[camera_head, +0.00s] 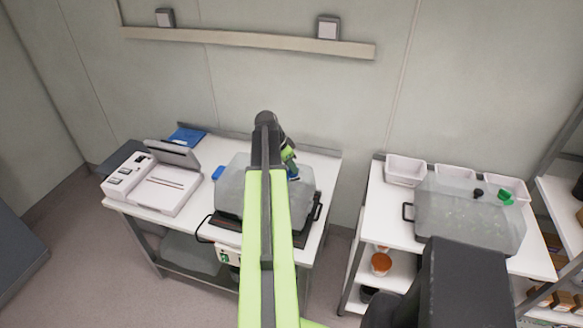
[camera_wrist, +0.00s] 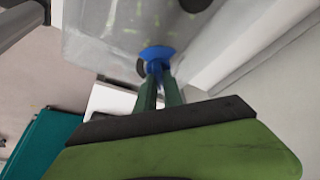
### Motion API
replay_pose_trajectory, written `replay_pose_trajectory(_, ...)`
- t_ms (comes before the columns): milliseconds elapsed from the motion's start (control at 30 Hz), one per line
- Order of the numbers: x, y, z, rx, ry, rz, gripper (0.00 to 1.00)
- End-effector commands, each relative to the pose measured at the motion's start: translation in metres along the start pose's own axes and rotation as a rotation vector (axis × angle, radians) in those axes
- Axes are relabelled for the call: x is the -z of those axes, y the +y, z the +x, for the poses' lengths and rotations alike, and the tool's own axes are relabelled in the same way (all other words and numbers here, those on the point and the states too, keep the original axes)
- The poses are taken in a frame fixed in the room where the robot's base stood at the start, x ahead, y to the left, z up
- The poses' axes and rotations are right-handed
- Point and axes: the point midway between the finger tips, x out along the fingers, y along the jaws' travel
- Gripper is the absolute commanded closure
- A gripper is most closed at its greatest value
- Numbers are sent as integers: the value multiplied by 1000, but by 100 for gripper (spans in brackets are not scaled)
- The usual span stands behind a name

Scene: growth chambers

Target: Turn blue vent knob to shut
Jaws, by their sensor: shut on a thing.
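The blue vent knob (camera_wrist: 157,53) sits on the clear chamber lid (camera_wrist: 105,22) in the wrist view. My gripper (camera_wrist: 158,70) has its two green fingers closed around the knob. In the head view, my gripper (camera_head: 289,156) is at the back right of the left chamber's cloudy lid (camera_head: 230,188), with a bit of the blue knob (camera_head: 293,175) showing just below it. My arm hides the middle of that lid. The fingers cover part of the knob, and I cannot tell its turn position.
A white instrument (camera_head: 165,190) stands left of the chamber, with a blue item (camera_head: 186,137) behind it. A small blue thing (camera_head: 218,172) is by the lid's left edge. A second chamber (camera_head: 465,215) with a green knob (camera_head: 505,197) stands on the right table, before white bins (camera_head: 405,170).

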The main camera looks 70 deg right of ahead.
Motion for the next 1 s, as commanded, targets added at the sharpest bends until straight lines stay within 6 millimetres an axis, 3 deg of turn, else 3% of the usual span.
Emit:
replay_pose_trajectory(467, 0, 1, 0, 22, 0, -51, 100)
replay_pose_trajectory(1000, 1, 5, 0, 191, 0, -457, 100)
